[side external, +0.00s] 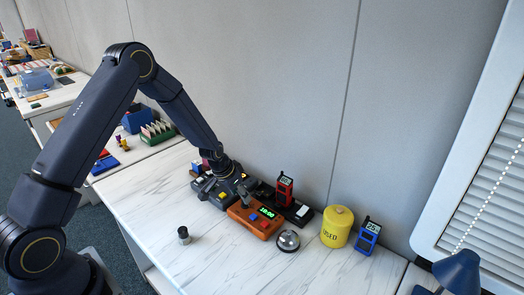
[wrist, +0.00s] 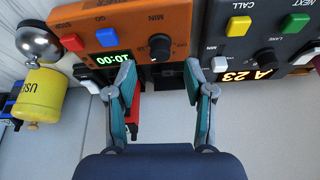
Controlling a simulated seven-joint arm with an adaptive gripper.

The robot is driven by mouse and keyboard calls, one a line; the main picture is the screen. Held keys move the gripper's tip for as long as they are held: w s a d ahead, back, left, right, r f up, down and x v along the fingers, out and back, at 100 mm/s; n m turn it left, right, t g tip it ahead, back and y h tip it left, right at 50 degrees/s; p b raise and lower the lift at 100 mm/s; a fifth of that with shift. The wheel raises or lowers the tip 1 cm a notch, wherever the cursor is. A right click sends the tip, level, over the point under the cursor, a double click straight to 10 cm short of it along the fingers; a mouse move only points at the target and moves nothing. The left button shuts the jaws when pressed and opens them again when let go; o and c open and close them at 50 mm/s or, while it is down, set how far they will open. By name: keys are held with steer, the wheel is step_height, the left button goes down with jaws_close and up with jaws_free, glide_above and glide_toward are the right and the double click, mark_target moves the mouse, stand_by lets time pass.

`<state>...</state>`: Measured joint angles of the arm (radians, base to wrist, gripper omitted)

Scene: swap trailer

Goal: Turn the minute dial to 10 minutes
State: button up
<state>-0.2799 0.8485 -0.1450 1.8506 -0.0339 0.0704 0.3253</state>
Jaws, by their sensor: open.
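The orange timer box (side external: 243,215) stands on the white table. In the wrist view the orange box (wrist: 75,17) has a black minute dial (wrist: 160,47) under the label MIN, and a green display (wrist: 108,60) that appears to read 10:00. A red button (wrist: 72,42) and a blue button (wrist: 107,37) are beside the dial. My gripper (wrist: 159,68) is open, one finger to each side of the dial and seemingly just short of it. In the side view my gripper (side external: 243,190) is above the box, and the dial is hard to make out.
A dark box with coloured buttons (wrist: 260,25) stands close beside the orange one. A red handheld device (side external: 285,187), a bell (side external: 288,240), a yellow canister (side external: 337,227) and a blue device (side external: 367,236) are nearby. The front of the table is mostly clear, except for a small dark knob-like object (side external: 184,235).

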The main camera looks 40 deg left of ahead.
steer(key=x, duration=0.4)
jaws_close()
stand_by(0.4)
